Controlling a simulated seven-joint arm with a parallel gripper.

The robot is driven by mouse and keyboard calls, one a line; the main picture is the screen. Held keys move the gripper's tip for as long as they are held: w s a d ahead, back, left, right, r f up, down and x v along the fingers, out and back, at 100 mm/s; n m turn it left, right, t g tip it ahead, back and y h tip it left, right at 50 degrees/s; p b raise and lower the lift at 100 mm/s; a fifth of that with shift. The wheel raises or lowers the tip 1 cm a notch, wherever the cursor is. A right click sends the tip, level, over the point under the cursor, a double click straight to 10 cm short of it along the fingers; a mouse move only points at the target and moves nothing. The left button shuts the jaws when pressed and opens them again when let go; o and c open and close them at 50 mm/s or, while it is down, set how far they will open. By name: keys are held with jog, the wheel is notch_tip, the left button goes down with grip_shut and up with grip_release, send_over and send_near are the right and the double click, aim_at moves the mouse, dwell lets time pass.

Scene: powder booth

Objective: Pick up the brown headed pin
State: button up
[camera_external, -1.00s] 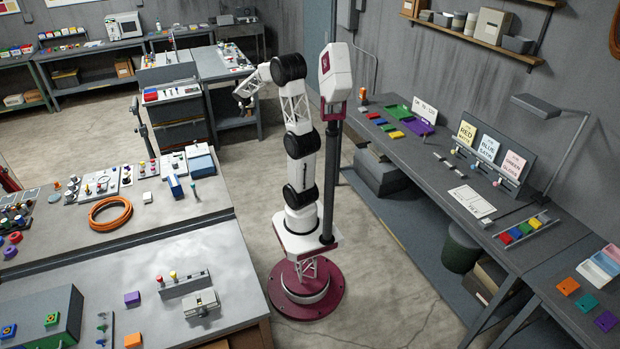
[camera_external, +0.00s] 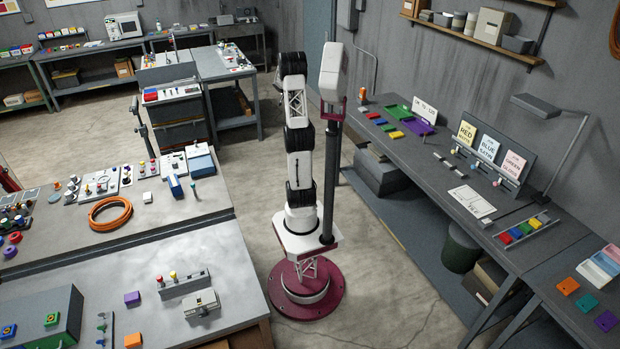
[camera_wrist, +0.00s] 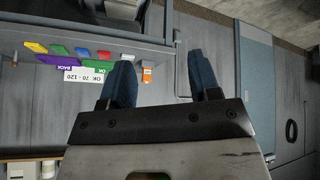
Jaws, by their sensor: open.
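I cannot surely pick out a brown headed pin in either view.
The right bench (camera_external: 450,178) carries colored plates, signs and a rack of colored blocks. In the wrist view, colored plates (camera_wrist: 60,50) and a sign (camera_wrist: 88,75) lie left of the fingers. An orange coil (camera_external: 110,212) lies on the left bench. A dark post stands beside my arm.

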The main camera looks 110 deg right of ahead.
jog(key=s+a+f+m+g+y, duration=0.1)
jog(key=s+a+m, duration=0.3)
jog(key=s, duration=1)
jog(key=s+a+f+m+y, duration=0.15)
jog(key=s+a, duration=0.45)
jog(key=s, duration=0.7)
jog(key=s+a+f+m+g+y, duration=0.15)
jog(key=s+a, duration=0.35)
jog(key=s, duration=0.9)
jog(key=s+a+f+m+y, duration=0.1)
jog(key=s+a+m, duration=0.1)
jog(key=s+a, duration=0.8)
jog(key=s+a+f+m+t+y, duration=0.1)
jog(key=s+a+m+y, duration=0.1)
jog(key=s+a, duration=0.8)
jog(key=s+a+f+m+t+y, duration=0.1)
jog(key=s+a+m, duration=0.3)
jog(key=s+a, duration=0.5)
jog(key=a+f, duration=0.1)
jog(key=a, duration=0.7)
jog(key=shift+s+y, duration=0.3)
jog(key=shift+s, duration=0.1)
jog(key=shift+x, duration=1.3)
